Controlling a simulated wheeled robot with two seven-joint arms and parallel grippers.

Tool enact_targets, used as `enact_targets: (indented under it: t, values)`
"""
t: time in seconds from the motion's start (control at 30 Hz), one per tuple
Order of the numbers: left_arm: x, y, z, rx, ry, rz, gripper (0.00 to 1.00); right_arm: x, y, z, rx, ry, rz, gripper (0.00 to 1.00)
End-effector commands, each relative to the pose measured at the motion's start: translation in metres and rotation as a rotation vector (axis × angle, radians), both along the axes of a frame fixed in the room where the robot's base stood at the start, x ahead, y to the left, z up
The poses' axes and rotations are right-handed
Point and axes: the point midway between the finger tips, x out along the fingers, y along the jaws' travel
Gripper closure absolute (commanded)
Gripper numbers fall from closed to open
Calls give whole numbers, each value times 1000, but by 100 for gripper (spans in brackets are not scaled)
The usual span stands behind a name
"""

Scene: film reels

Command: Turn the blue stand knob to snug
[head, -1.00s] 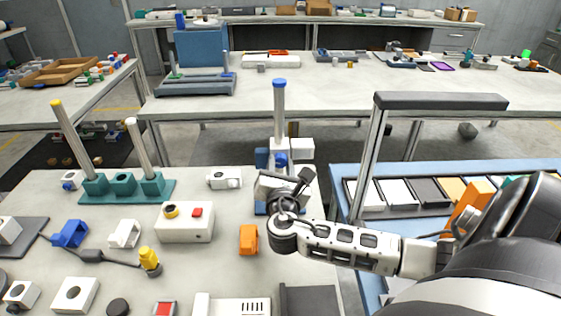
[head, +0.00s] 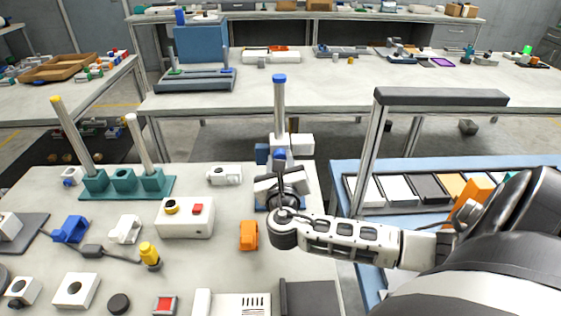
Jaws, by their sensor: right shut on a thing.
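The stand (head: 280,108) is an upright grey post with a blue cap, on a blue and white base at the right side of the near table. Its blue knob (head: 280,154) faces me on the clamp block, partly hidden by my right gripper. My right gripper (head: 281,170) is at the knob, coming in from the near side, shut on it. The fingertips' contact and the knob's turn angle are hard to make out. My left gripper is not in view.
A teal rack (head: 125,185) with two tilted posts stands to the left. A white box (head: 185,217) with a red button and an orange block (head: 249,235) lie near the gripper. A grey frame (head: 440,97) rises over the blue table to the right.

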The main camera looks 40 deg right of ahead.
Motion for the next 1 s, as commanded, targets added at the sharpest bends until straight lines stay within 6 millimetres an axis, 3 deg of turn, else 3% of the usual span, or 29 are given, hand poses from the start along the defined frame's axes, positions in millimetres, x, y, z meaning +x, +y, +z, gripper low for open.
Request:
enact_targets:
  t: [0.47, 0.5, 0.57, 1.0]
  values:
    - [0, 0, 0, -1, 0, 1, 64, 0, 0, -1, -10, 10, 1, 93]
    - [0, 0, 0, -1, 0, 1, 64, 0, 0, -1, -10, 10, 1, 64]
    - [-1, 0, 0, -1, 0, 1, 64, 0, 0, -1, -10, 10, 1, 48]
    - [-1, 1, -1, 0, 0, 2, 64, -9, 8, -1, -9, 10, 3, 48]
